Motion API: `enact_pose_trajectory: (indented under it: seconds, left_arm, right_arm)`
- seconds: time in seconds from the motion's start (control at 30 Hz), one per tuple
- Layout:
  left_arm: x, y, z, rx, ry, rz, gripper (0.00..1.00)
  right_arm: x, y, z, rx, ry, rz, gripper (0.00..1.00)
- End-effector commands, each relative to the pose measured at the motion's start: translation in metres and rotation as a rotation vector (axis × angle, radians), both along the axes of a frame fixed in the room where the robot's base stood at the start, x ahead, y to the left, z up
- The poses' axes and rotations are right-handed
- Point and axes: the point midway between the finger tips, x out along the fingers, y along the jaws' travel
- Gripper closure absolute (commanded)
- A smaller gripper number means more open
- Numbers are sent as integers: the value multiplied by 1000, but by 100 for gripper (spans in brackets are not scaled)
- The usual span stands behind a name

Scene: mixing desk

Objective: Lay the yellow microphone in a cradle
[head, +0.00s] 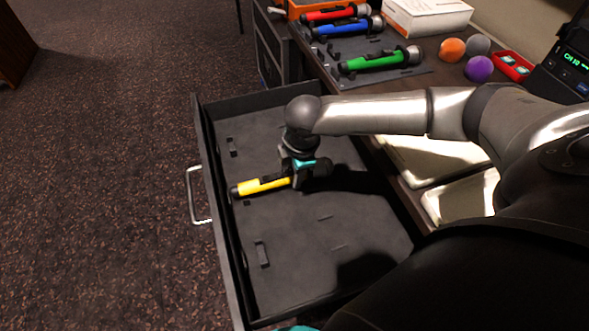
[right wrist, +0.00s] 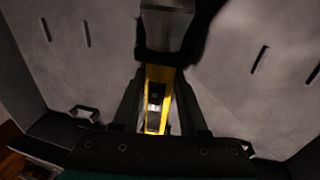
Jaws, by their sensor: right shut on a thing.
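The yellow microphone (head: 262,186) is inside the open grey drawer, its yellow body pointing left and its other end hidden by my right gripper (head: 303,174). The right gripper is shut on it; in the right wrist view the yellow microphone (right wrist: 157,100) runs between the two fingers (right wrist: 158,112). I cannot tell whether it touches the drawer floor. On the desk, red (head: 330,14), blue (head: 347,27) and green (head: 380,60) microphones lie on a dark grey cradle mat (head: 421,77). My left gripper is not clearly seen.
The drawer (head: 330,280) has low raised pieces on its floor, and a metal handle (head: 190,195) on its front. Orange (head: 452,49), grey and purple balls, a red box (head: 512,66) and a white box (head: 428,17) stand on the desk. My right arm crosses above the drawer's right edge.

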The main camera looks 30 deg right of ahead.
Motion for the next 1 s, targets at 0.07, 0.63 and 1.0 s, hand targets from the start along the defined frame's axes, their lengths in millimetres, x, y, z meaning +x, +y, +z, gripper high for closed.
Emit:
enact_pose_trajectory:
  seconds: [0.07,0.63,1.0]
  left_arm:
    - [0,0,0,0,0,0,55]
    - [0,0,0,0,0,0,55]
    - [0,0,0,0,0,0,55]
  right_arm:
    - [1,0,1,0,-2,0,100]
    - [0,0,1,1,-1,0,32]
    - [-1,0,0,-1,2,1,10]
